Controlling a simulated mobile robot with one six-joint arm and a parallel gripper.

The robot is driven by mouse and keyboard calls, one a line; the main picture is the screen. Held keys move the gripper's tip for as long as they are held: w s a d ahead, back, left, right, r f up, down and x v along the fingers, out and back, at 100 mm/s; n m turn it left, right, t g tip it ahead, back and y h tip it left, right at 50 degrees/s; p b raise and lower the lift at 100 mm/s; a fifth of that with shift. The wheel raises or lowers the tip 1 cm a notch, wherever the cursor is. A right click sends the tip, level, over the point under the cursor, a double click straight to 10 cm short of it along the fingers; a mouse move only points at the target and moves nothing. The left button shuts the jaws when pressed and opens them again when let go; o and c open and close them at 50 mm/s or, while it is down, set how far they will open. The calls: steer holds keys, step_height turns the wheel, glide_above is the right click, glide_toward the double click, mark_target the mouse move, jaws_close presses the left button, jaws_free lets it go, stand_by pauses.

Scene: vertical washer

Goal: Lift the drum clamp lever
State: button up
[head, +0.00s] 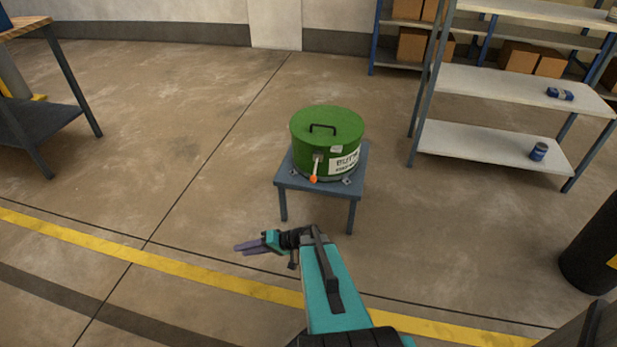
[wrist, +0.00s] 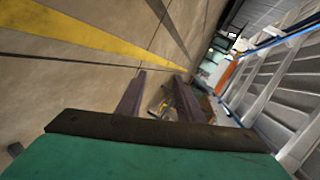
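A green drum (head: 302,150) with a black handle on its lid stands upright on a small blue-grey table (head: 288,183) in the head view. The clamp lever (head: 314,178), a short light shaft with an orange tip, hangs down on the drum's front side. My gripper (head: 240,247) is in front of the table, to the lower left of the drum, pointing left and away from the lever. In the wrist view, the two purple fingers of my gripper (wrist: 160,82) stand apart with nothing held between them. The drum and lever do not show in the wrist view.
A metal shelf (head: 480,85) with a blue can (head: 539,151) stands to the right. A workbench (head: 45,115) is at the left. A black cylinder (head: 590,255) stands at the right edge. The floor around the small table is clear.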

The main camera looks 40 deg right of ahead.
steer(key=w+d+m+t+h+b, duration=0.2)
steer(key=d+t+b, duration=0.25)
steer(key=d, duration=0.75)
steer(key=m+t+h+b, duration=0.4)
steer(key=t+h+b, duration=0.25)
steer(key=h, duration=0.25)
glide_toward(314, 175)
steer(key=shift+w+d+f, duration=0.15)
steer(key=shift+w+d, duration=0.05)
steer(key=shift+w, duration=0.15)
steer(key=shift+w+b, duration=0.1)
steer(key=shift+b, duration=0.2)
steer(key=b+x, duration=0.3)
steer(key=x, duration=0.9)
steer(key=shift+w+f, duration=0.1)
steer(key=shift+w+d+r, duration=0.1)
steer(key=shift+w+r, duration=0.15)
steer(key=shift+w, duration=0.45)
